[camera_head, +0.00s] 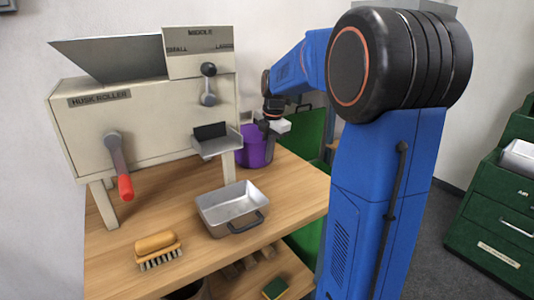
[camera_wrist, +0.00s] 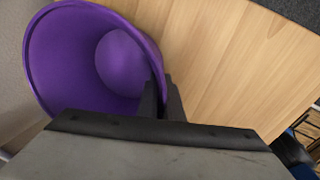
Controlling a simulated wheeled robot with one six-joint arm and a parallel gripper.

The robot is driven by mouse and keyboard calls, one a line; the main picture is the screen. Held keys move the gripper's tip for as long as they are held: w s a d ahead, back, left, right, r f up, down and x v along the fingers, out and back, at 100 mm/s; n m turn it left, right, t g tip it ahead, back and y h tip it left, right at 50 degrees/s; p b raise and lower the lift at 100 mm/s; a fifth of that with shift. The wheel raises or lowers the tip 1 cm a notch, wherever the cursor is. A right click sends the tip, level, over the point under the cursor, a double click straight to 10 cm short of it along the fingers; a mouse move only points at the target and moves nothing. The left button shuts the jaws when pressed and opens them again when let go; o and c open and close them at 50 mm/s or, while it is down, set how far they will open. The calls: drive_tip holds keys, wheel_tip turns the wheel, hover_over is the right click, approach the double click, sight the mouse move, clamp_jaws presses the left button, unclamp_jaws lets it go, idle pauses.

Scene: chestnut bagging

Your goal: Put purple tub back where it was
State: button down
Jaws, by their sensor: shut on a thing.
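The purple tub (camera_head: 252,146) is at the back right of the wooden table, beside the husk roller machine. In the wrist view the purple tub (camera_wrist: 75,30) shows its open mouth and an empty inside. My gripper (camera_head: 270,130) is at the tub's right side. In the wrist view my gripper (camera_wrist: 163,95) is shut on the tub's wall, with a finger on each side near the rim. The tub looks upright, or nearly so. Whether its base touches the table cannot be told.
The husk roller machine (camera_head: 150,115) stands at the back left, with a spout (camera_head: 216,145) close to the tub. A metal pan (camera_head: 232,205) and a brush (camera_head: 157,248) lie on the table (camera_head: 205,270). Green drawers (camera_head: 495,225) stand at the right.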

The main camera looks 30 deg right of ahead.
drive_tip(key=c, duration=1.9)
unclamp_jaws()
drive_tip(key=shift+f, duration=0.1)
drive_tip(key=r, duration=0.4)
drive_tip(key=s+r, duration=0.1)
drive_tip(key=r, duration=0.3)
drive_tip(key=s+r, duration=0.1)
drive_tip(key=r, duration=0.3)
drive_tip(key=shift+d, duration=0.2)
